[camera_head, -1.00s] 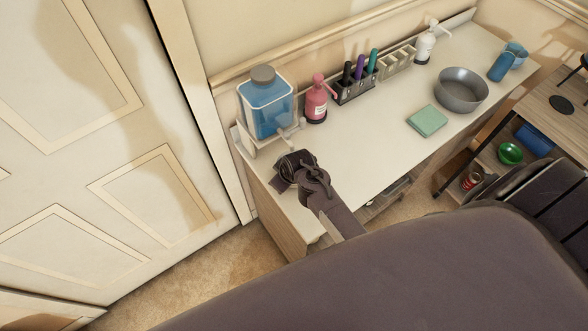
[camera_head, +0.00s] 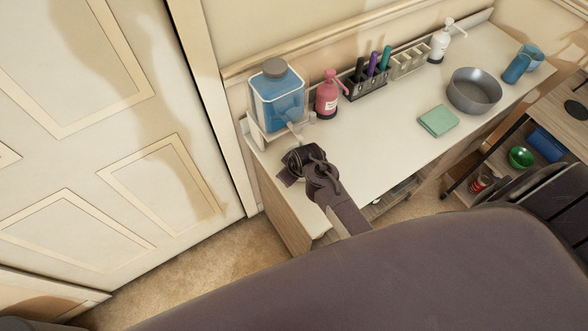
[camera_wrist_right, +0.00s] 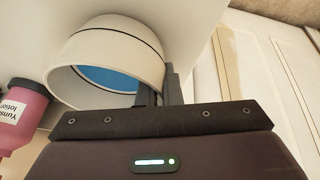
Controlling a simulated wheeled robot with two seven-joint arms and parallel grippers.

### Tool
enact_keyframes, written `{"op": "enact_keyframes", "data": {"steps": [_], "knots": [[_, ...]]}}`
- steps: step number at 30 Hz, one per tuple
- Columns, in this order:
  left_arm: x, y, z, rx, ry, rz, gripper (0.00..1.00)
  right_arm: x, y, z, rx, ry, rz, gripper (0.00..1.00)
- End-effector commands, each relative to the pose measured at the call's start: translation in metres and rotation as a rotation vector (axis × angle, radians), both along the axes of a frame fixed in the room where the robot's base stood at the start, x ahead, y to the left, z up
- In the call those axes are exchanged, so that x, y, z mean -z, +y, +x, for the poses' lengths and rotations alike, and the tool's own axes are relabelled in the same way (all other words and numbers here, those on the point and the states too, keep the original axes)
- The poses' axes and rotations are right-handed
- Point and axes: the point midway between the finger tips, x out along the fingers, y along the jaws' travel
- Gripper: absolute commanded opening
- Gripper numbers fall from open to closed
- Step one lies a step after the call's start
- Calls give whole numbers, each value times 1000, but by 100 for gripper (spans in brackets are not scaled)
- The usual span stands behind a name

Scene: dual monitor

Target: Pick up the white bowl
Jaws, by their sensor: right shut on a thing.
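In the right wrist view, the white bowl (camera_wrist_right: 128,47) is tilted, with a dark line around its outside and blue showing within its rim. My right gripper (camera_wrist_right: 160,88) is shut on the bowl's wall, at the right side of the opening. In the head view, my right gripper (camera_head: 297,160) is over the near left end of the white tabletop, in front of the blue dispenser. There the gripper and wrist mostly hide the bowl. My left gripper is not in view.
The blue dispenser (camera_head: 277,100) stands just behind the gripper, with the pink pump bottle (camera_head: 327,95) beside it. A pen holder (camera_head: 366,86), green block (camera_head: 438,121) and grey bowl (camera_head: 474,91) stand farther right. The white tabletop (camera_head: 385,138) has clear space in the middle.

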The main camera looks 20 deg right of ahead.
Motion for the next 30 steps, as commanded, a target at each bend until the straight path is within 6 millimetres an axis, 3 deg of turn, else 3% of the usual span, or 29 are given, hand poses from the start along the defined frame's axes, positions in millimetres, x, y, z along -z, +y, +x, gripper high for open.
{"op": "enact_keyframes", "data": {"steps": [8, 24, 30], "knots": [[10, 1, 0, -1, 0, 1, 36, -29, 0, 2, -2, -7, -2, 0], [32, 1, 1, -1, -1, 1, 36, -29, -14, -122, -1, 2, -1, 0], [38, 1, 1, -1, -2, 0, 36, -30, -18, -155, 0, 1, -2, 0]]}}
